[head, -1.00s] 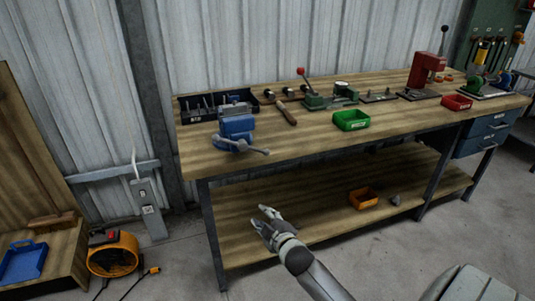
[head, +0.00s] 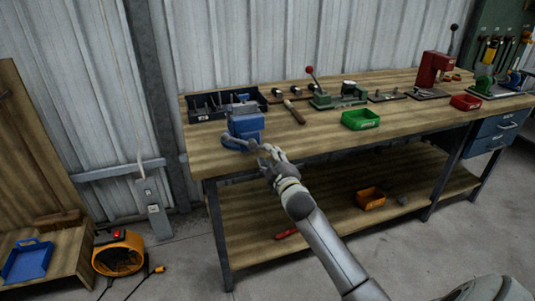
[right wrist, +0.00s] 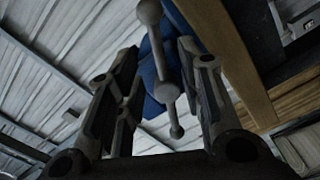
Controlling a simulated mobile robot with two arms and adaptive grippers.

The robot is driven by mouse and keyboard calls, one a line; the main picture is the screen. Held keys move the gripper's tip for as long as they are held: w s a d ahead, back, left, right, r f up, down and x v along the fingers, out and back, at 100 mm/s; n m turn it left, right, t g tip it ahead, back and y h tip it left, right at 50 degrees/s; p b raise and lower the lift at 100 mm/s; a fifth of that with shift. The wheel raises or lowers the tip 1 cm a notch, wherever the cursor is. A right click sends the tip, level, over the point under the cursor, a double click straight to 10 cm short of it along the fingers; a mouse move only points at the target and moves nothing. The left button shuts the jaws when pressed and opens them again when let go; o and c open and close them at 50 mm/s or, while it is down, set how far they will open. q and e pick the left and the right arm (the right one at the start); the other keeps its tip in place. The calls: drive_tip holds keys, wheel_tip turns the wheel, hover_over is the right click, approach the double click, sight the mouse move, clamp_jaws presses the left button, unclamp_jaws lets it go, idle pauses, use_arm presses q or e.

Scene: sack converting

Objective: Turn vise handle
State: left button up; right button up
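A blue bench vise (head: 246,124) is mounted at the front left of the workbench. Its grey bar handle (head: 234,144) with knobbed ends is partly hidden by my right gripper (head: 270,156) in the head view. In the right wrist view, the handle (right wrist: 166,92) runs between the two spread fingers of my right gripper (right wrist: 158,58), with the blue vise body (right wrist: 152,68) behind it. The gripper is open, with visible gaps between the fingers and the handle. My left gripper is not in view.
The wooden workbench (head: 215,159) holds a black tool bin (head: 205,114), a hammer (head: 294,112) and a green bin (head: 360,120) near the vise. An orange bin (head: 370,198) sits on the lower shelf. The bench front edge lies close to my right arm.

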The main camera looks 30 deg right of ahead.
drive_tip(key=shift+x, duration=1.15)
clamp_jaws()
